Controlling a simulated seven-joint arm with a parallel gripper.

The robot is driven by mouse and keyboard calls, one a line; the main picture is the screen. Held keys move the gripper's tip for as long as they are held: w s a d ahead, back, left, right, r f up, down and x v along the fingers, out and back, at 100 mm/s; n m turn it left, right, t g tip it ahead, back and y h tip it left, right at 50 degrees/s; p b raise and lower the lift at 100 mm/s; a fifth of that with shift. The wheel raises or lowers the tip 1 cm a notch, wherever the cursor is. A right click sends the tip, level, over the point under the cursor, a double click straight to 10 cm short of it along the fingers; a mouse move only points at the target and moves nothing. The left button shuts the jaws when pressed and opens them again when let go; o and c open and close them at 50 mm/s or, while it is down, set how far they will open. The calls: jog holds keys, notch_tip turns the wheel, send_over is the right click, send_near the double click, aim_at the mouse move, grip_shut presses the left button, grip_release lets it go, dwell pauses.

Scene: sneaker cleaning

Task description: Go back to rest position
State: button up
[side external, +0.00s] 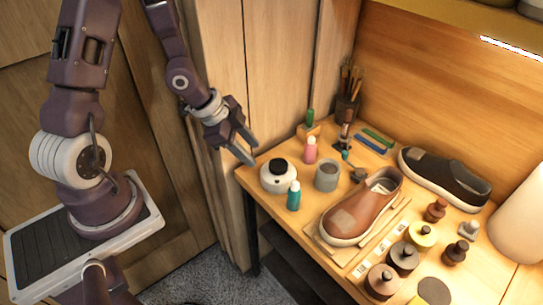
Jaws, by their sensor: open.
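My gripper (247,150) is open and empty. It hangs at the back left, beside the left corner of the wooden table (280,229), with its fingers pointing down to the right. A brown slip-on sneaker (363,208) with a lighter toe patch sits on a wooden board (322,243) in the middle of the table. A dark shoe (444,177) with a white sole stands behind it, near the back wall. My gripper is apart from both shoes and from everything on the table.
Several round jars (403,258) fill the front right. A brush holder (346,108) stands at the back. Wooden panels rise behind my gripper.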

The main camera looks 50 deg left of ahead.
jog(key=s+a+r+n+y, duration=0.1)
jog(key=s+r+n+y, duration=0.15)
jog(key=r, duration=0.55)
jog(key=s+a+r+n+y, duration=0.1)
jog(key=s+r+n+y, duration=0.15)
jog(key=r, duration=0.45)
jog(key=s+d+r+n+h, duration=0.2)
jog(key=s+d+r+n, duration=0.2)
jog(key=s+d+r, duration=0.3)
jog(key=s, duration=0.5)
jog(key=shift+s+d+r+n, duration=0.15)
jog(key=shift+d+r+n, duration=0.05)
jog(key=shift+n, duration=0.2)
